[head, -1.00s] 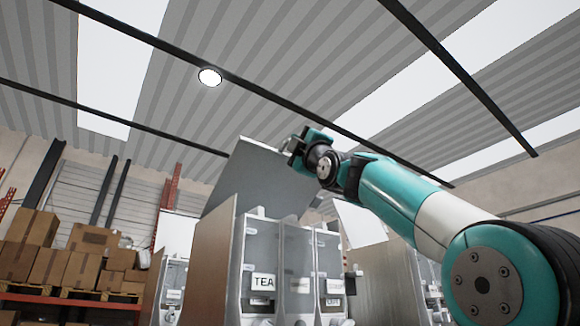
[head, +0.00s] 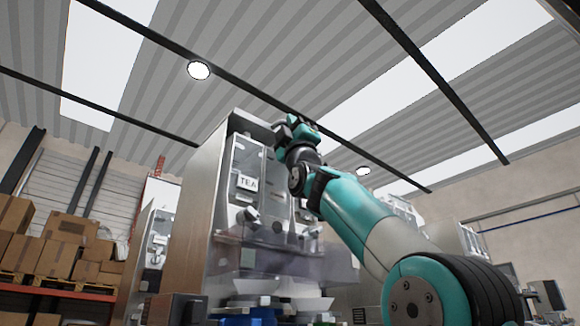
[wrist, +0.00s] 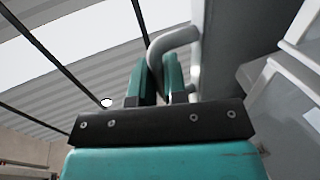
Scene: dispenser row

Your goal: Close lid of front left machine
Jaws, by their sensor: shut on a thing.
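The front left machine (head: 197,205) is a tall cabinet with a TEA canister (head: 247,183) behind its open front. Its lid (head: 236,117) is now low over the top of the cabinet, seen edge-on from below. Whether it rests fully flush cannot be told. My gripper (head: 287,128) is at the lid's front edge, to the right of the TEA canister. In the wrist view, my gripper (wrist: 161,75) is shut on the curved grey handle (wrist: 176,40) of the lid (wrist: 235,45).
Another dispenser machine (head: 152,245) stands behind on the left, and more machines (head: 455,238) stand to the right behind my arm. Boxes (head: 65,235) sit on a rack at the far left. The space above the machine is open up to the ceiling.

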